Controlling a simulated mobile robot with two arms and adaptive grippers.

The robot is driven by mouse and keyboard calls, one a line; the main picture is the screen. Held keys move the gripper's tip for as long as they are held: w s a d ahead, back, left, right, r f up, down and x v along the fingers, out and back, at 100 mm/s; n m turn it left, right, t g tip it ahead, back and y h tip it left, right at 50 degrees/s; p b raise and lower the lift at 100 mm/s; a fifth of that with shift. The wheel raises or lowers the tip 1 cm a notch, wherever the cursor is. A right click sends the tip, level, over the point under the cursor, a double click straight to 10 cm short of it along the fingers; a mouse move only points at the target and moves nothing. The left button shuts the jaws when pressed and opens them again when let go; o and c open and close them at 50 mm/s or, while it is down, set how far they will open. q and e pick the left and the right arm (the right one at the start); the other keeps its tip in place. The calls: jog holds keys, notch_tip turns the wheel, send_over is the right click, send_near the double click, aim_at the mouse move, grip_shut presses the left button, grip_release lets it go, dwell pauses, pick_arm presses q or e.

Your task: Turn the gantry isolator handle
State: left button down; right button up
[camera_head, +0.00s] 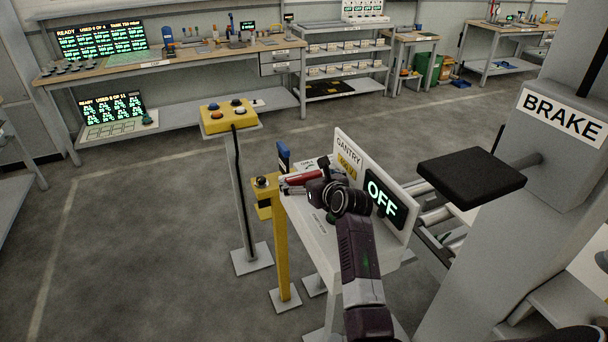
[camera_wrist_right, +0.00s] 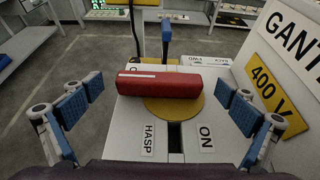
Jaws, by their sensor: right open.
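The isolator handle (camera_wrist_right: 173,84) is a red bar lying crosswise over a yellow disc (camera_wrist_right: 190,106) in the right wrist view. In the head view the red handle (camera_head: 303,177) shows on top of the white gantry cabinet. An ON label (camera_wrist_right: 206,139) and a HASP label (camera_wrist_right: 148,139) lie on the near side of the disc, either side of a dark slot. My right gripper (camera_wrist_right: 159,91) is open, with one blue-padded finger beyond each end of the handle, apart from it. In the head view the right gripper (camera_head: 304,186) partly hides the handle. My left gripper is not visible.
An upright panel with a lit OFF display (camera_head: 384,201) stands close right of the handle. A blue-topped post (camera_wrist_right: 167,38) rises behind it. A yellow button box (camera_head: 228,116) and a yellow post (camera_head: 280,240) stand left. Open floor lies further left.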

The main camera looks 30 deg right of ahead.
jog(key=shift+x, duration=0.95)
jog(key=shift+w+a+r, duration=0.1)
jog(key=c, duration=1.7)
jog(key=shift+n+y+p, duration=0.6)
jog(key=shift+y+p, duration=0.15)
jog(key=shift+y, duration=0.05)
jog(key=shift+s+n+y, duration=0.25)
jog(key=shift+n+y, duration=0.65)
jog(key=shift+y, duration=0.1)
jog(key=o, duration=1.7)
